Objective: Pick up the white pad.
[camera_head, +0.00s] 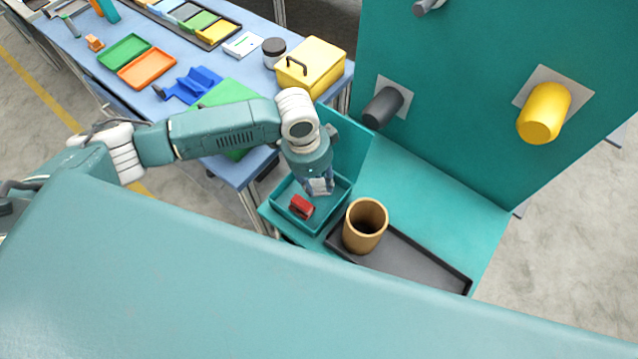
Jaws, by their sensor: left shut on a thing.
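My left gripper (322,182) points down over the teal tray (279,206). It is shut on a small whitish piece, which looks like the white pad (320,187). The pad is partly covered by the fingers, and I cannot tell whether it still touches the tray floor. A red block (302,206) lies in the tray, in front and a little left of the gripper. My right gripper does not show.
A tan hollow cylinder (366,226) stands on a dark tray (428,265) right of the teal tray. A teal panel with a dark peg (383,107) and a yellow peg (543,112) rises behind. A blue table (190,112) holds a yellow box (311,66) and coloured trays.

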